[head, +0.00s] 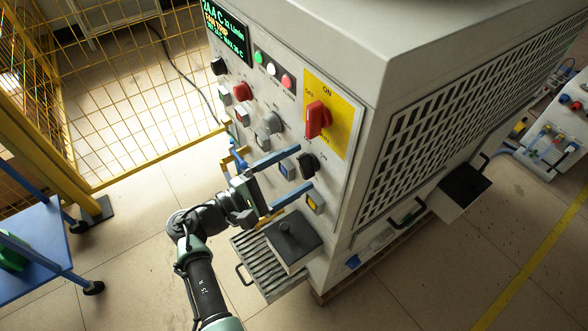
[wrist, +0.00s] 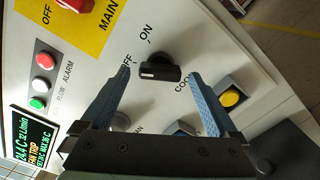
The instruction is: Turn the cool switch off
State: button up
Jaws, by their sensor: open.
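The cool switch is a black rotary knob (wrist: 162,68) in the wrist view, with a white mark at the left end of its handle. An ON label lies above it, the partly covered OFF label to its upper left, and a partly covered label starting "COO" to its lower right. In the head view the knob (head: 307,165) sits below the red main switch. My gripper (head: 302,169) is open, with one blue finger on each side of the knob. In the wrist view the fingers of my gripper (wrist: 160,80) flank the handle; whether either touches it I cannot tell.
The red main switch (head: 317,119) on its yellow plate is just above. Lit push buttons (head: 314,203) and a black box (head: 290,240) on a grating are close below. A yellow fence (head: 130,90) and blue table (head: 35,240) stand left.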

jog(key=v, duration=1.3)
jog(key=shift+b, duration=0.3)
